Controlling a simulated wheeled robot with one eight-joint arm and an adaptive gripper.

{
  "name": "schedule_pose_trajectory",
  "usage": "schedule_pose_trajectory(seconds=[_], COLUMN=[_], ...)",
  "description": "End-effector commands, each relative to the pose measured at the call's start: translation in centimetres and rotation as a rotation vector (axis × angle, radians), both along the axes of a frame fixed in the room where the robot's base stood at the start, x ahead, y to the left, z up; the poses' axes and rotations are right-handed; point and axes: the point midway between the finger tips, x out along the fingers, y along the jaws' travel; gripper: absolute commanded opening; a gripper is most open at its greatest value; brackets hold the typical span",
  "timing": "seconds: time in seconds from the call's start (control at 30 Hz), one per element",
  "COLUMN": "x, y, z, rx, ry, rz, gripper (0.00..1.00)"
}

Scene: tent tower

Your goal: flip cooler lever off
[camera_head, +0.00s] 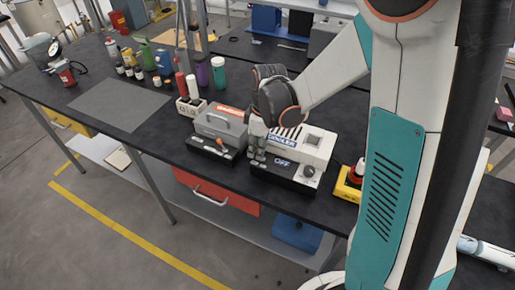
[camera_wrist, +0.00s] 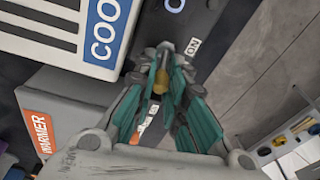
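The cooler (camera_head: 312,148) is a white box with a dark front panel and a blue COOLER label, standing near the bench's front edge. Its panel carries an OFF label and a round knob at the right. My gripper (camera_head: 258,155) points down at the panel's left end. In the wrist view, the cooler lever (camera_wrist: 160,80), with a yellowish part, stands between the fingertips of my gripper (camera_wrist: 166,62), beside an ON label (camera_wrist: 193,47). The teal fingers lean close together and appear shut on the lever. They hide part of it.
A grey warmer box (camera_head: 218,127) stands close on the left; its orange label shows in the wrist view (camera_wrist: 38,133). A yellow holder (camera_head: 348,185) stands to the right. Bottles (camera_head: 203,72) stand behind. A grey mat (camera_head: 118,103) lies farther left.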

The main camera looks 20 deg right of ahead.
Motion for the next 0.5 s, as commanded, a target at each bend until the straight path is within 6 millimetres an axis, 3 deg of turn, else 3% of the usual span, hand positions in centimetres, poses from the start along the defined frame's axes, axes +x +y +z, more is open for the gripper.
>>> schedule_pose_trajectory(seconds=[0.37,0.5], x=[0.04,0.03], y=[0.01,-0.09], z=[0.07,0.94], rx=[0.001,0.001], ry=[-0.002,-0.002], rz=[0.0,0.0], gripper=[0.22,0.22])
